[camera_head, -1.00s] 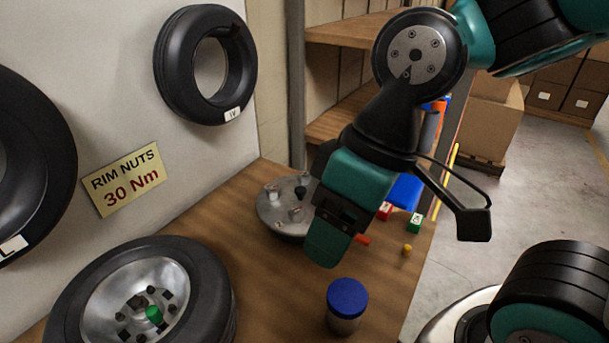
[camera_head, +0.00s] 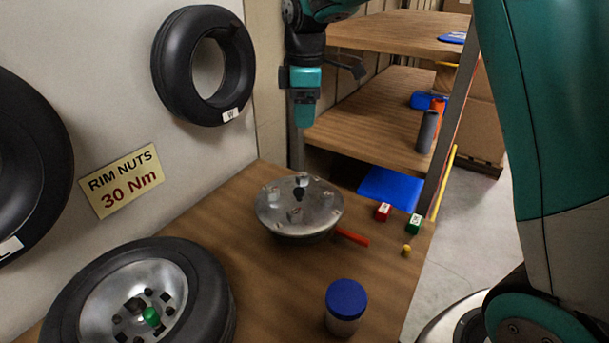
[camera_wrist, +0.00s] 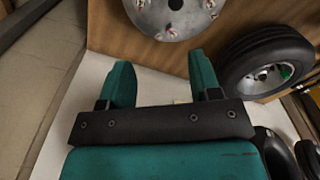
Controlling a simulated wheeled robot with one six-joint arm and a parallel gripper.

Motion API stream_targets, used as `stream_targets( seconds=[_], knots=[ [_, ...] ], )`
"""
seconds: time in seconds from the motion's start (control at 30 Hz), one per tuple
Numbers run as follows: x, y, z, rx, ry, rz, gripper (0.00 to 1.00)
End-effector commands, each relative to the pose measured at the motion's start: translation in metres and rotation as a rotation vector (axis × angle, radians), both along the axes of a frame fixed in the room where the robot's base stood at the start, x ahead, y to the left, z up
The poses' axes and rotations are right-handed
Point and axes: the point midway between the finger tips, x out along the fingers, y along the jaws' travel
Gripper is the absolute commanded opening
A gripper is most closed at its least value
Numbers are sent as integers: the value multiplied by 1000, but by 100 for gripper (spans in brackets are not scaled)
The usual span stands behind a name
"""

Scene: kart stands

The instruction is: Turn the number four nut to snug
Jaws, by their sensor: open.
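A round metal hub plate (camera_head: 300,212) with several nuts standing on its face sits on the wooden bench, a dark hole at its middle. It also shows at the top of the wrist view (camera_wrist: 172,16), cut off by the frame edge. I cannot read which nut is number four. A red handle (camera_head: 352,237) sticks out at the plate's right side. My gripper (camera_head: 305,112) is raised above and behind the plate, in front of the shelves. In the wrist view its two green fingers (camera_wrist: 165,75) stand apart with nothing between them.
A wheel (camera_head: 140,300) with a green cap (camera_head: 151,316) lies at front left. A blue-lidded jar (camera_head: 345,305) stands at the bench front. A red block (camera_head: 383,212), green block (camera_head: 415,223) and yellow knob (camera_head: 406,249) lie near the right edge. A sign (camera_head: 122,181) reads "RIM NUTS 30 Nm".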

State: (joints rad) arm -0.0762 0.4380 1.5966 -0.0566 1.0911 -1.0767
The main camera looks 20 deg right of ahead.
Motion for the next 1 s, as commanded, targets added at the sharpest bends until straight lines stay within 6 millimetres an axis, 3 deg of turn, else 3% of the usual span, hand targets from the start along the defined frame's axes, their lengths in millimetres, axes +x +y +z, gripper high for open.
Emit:
stream_targets(
  seconds=[0.1, 0.37, 1.0],
  knots=[
    [25, -15, -9, -22, 10, 53, 57],
    [31, -19, -31, -29, 17, 78, 57],
    [30, -18, -164, -27, 16, 77, 57]
  ],
)
